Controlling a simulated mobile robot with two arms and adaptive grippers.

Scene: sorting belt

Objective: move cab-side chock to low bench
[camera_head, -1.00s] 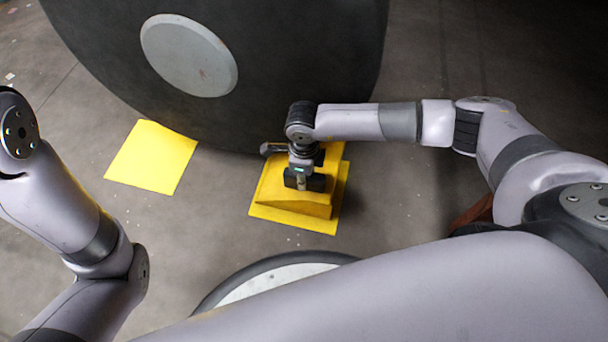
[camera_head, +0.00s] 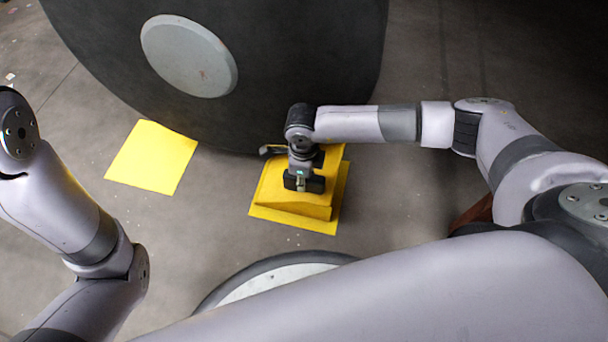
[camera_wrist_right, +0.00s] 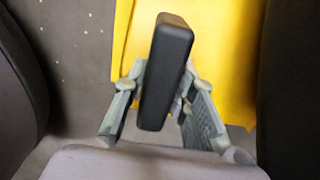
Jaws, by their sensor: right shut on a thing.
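The yellow wedge chock (camera_head: 290,200) sits on a flat yellow mat (camera_head: 280,222) against the big dark wheel (camera_head: 290,70). My right gripper (camera_head: 303,182) is over the chock. In the right wrist view, its two grey fingers (camera_wrist_right: 160,105) are shut on the black bar-shaped handle (camera_wrist_right: 168,60), with the yellow chock (camera_wrist_right: 232,55) behind it. I cannot see a gap under the chock. My left arm shows at the left, but its gripper is out of view. I cannot make out the low bench.
A second flat yellow mat (camera_head: 152,157) lies bare on the floor to the left, beside the wheel. The grey floor (camera_head: 215,215) between the mats is clear. The wheel with its pale hub (camera_head: 188,55) blocks the space behind the chock.

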